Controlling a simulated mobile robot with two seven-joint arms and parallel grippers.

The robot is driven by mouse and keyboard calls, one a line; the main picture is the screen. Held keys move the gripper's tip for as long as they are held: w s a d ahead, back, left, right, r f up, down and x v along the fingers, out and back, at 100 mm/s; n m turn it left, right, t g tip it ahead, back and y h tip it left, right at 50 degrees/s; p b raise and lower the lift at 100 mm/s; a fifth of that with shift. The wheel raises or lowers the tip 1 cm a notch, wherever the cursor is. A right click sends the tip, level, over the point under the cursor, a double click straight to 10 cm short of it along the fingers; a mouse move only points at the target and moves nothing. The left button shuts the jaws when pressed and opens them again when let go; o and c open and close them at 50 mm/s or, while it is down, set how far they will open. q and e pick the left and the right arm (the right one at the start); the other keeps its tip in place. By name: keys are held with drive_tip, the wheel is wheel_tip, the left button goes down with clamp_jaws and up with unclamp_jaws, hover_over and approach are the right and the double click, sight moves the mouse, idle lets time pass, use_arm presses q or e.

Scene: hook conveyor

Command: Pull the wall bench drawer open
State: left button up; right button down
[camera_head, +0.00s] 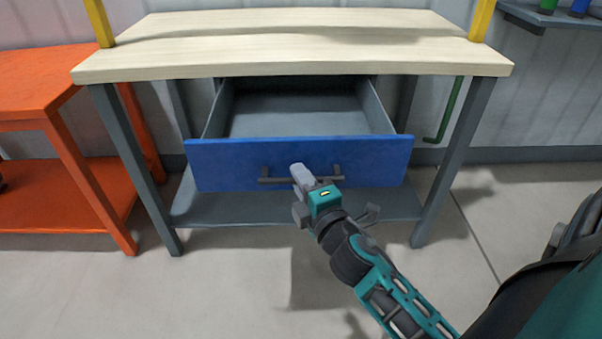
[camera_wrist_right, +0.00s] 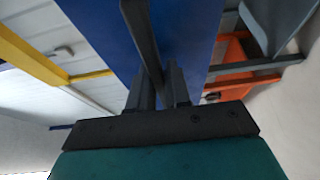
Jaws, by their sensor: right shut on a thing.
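The wall bench (camera_head: 290,42) has a pale wooden top and grey legs. Its drawer (camera_head: 230,165) has a blue front and stands pulled out, with its grey inside (camera_head: 298,108) in view and empty. A dark bar handle (camera_head: 275,180) is on the drawer front. My right gripper (camera_head: 302,178) is at the handle and shut on it. In the right wrist view the handle (camera_wrist_right: 143,45) runs between the two fingers (camera_wrist_right: 160,88), in front of the blue drawer front (camera_wrist_right: 185,30). My left gripper is not in view.
An orange shelf unit (camera_head: 60,125) stands left of the bench. A grey lower shelf (camera_head: 240,210) lies under the drawer. A green hooked rod (camera_head: 448,115) is by the right bench leg. The floor in front is clear.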

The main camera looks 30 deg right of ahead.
drive_tip(key=shift+s+a, duration=0.3)
drive_tip(key=shift+s, duration=0.2)
drive_tip(key=c, duration=1.2)
unclamp_jaws()
drive_tip(key=shift+o, duration=0.2)
drive_tip(key=s+a+b, duration=0.2)
drive_tip(key=s+b, duration=0.3)
drive_tip(key=s, duration=0.7)
drive_tip(key=shift+s, duration=0.35)
